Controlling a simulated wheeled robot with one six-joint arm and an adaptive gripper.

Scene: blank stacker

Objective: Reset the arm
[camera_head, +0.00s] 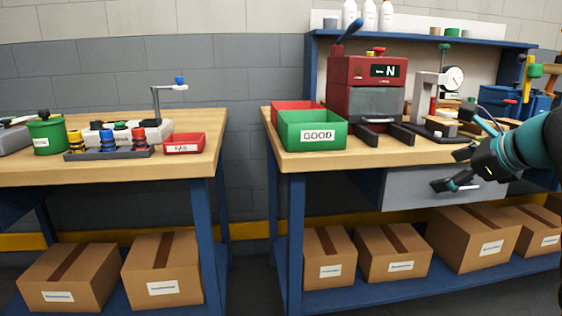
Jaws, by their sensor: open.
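My gripper (446,170) is at the right of the view, at the end of my teal and black arm. Its two black fingers are spread apart, with nothing visible between them. It hangs in front of the right workbench's front edge, over the grey drawer (420,189). The upper finger is near the tabletop edge in the picture; I cannot tell whether it touches. The rest of my arm runs out of the frame at the right.
The right workbench (375,156) holds a green GOOD bin (312,131), a red bin (297,105), a red press (365,85) and a dial gauge stand (430,95). The left workbench (110,171) has a red bin (184,144) and a green can (46,135). Cardboard boxes (395,252) sit below. A floor gap separates the benches.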

